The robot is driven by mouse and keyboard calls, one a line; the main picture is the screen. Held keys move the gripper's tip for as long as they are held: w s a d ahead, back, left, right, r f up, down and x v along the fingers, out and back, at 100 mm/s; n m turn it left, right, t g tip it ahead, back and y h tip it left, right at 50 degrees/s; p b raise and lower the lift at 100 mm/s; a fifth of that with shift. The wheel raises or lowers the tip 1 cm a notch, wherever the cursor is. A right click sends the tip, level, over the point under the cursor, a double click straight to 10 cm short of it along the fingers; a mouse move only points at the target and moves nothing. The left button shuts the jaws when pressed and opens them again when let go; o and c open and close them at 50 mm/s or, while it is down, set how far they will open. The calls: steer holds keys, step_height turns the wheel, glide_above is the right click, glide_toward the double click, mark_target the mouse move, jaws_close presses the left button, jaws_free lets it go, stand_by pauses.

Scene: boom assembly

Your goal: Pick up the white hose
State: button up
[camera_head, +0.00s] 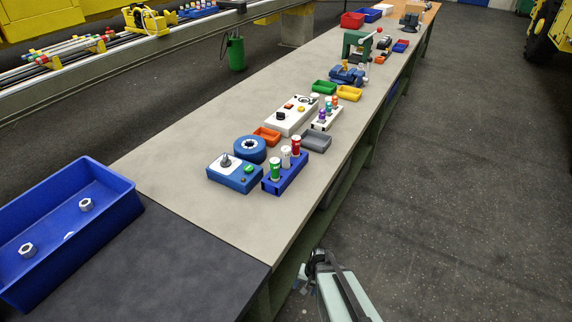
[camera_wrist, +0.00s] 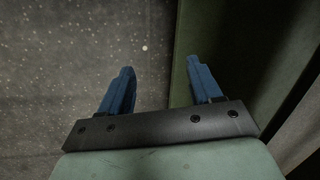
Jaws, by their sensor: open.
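I cannot make out for certain which thing is the white hose. In the head view, long pale hose-like lines (camera_head: 55,52) with coloured ends lie along the rail at upper left. A small white-topped cylinder (camera_head: 286,155) stands between a red and a green one in a blue rack (camera_head: 284,183) on the bench. My gripper shows in the wrist view (camera_wrist: 160,66) with its two blue fingers apart and nothing between them. It is beside the green bench side, over the dark floor. In the head view my arm is at the bottom, right of the bench, far from the hose-like lines.
The long grey bench (camera_head: 190,155) carries a blue control box (camera_head: 235,172), a white control box (camera_head: 291,115), small coloured trays and a green press (camera_head: 357,44). A blue bin (camera_head: 110,185) with nuts stands at the left. The floor (camera_head: 460,170) right of the bench is clear.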

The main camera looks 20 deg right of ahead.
mark_target(290, 151)
steer(key=w+d+r+m+t+h, duration=0.1)
steer(key=w+d+r+m+t, duration=0.25)
steer(key=w+d+r, duration=0.55)
steer(key=w+d+r+m+t+h, duration=0.1)
steer(key=w+d+r+m+t, duration=0.25)
steer(key=w+d+r, duration=0.5)
steer(key=w+d+r+m+t+h, duration=0.2)
steer(key=w+d+r+m+t, duration=0.4)
steer(key=d+r, duration=0.65)
steer(key=a+r+m+y, duration=0.2)
steer(key=a+r+m, duration=0.4)
steer(key=r, duration=0.4)
steer(key=s+a+r+m+y, duration=0.1)
steer(key=a+r+y, duration=0.1)
steer(key=a, duration=0.4)
steer(key=s+a+r+m+y, duration=0.1)
steer(key=a+y, duration=0.3)
steer(key=a, duration=0.3)
steer(key=s+a+r+m+t+y, duration=0.1)
steer(key=s+a+r+y, duration=0.1)
steer(key=a+y, duration=0.2)
steer(key=shift+s+a+r+m, duration=0.1)
steer(key=shift+a+r+m, duration=0.05)
steer(key=shift+a, duration=0.65)
steer(key=shift+a+r+m, duration=0.15)
steer(key=shift+a, duration=0.65)
steer(key=shift+w+a, duration=0.2)
steer(key=shift+a, duration=0.05)
steer(key=shift+x, duration=3.4)
steer(key=shift+c, duration=0.2)
